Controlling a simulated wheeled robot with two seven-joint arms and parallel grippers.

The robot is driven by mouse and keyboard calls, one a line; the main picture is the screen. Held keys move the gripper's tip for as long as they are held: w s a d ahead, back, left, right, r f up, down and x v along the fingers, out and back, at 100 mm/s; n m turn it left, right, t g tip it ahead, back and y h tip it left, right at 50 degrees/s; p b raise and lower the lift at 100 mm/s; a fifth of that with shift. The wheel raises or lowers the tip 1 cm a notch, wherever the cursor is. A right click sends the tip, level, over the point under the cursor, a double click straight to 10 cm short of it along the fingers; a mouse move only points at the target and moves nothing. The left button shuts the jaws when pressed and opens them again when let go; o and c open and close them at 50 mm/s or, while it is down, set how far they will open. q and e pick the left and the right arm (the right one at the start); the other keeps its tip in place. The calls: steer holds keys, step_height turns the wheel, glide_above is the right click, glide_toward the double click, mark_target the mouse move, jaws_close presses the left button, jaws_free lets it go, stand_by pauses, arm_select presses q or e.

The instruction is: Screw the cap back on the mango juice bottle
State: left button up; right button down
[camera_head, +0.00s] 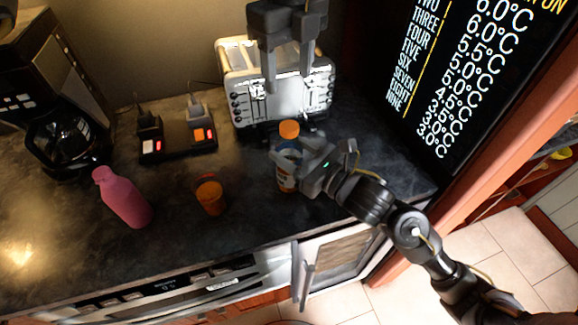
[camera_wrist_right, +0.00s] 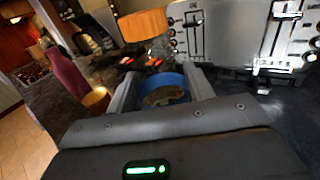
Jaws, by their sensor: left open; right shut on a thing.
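The mango juice bottle (camera_head: 286,183) stands upright on the dark counter, with an orange cap (camera_head: 289,129) at its top. The cap also shows in the right wrist view (camera_wrist_right: 145,25); whether it is seated on the neck I cannot tell. My right gripper (camera_head: 297,162) comes in from the right and is shut on the bottle's body below the cap. In the right wrist view the blue part of the bottle (camera_wrist_right: 165,88) lies between its fingers. My left gripper (camera_head: 288,84) is open and empty, fingers pointing down, above the cap and in front of the toaster.
A silver toaster (camera_head: 250,100) stands behind the bottle. An orange cup (camera_head: 210,197) and a pink bottle (camera_head: 123,198) stand to the left. A power strip (camera_head: 178,142) and a coffee maker (camera_head: 65,135) are further back left. The counter's front edge is close.

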arm_select(q)
steer(key=shift+r, duration=0.55)
arm_select(e)
steer(key=shift+c, duration=2.4)
jaws_free()
arm_select(q)
steer(key=shift+f+b, duration=1.7)
steer(key=shift+f, duration=0.05)
arm_select(e)
steer(key=v, duration=1)
steer(key=shift+s+d, duration=0.25)
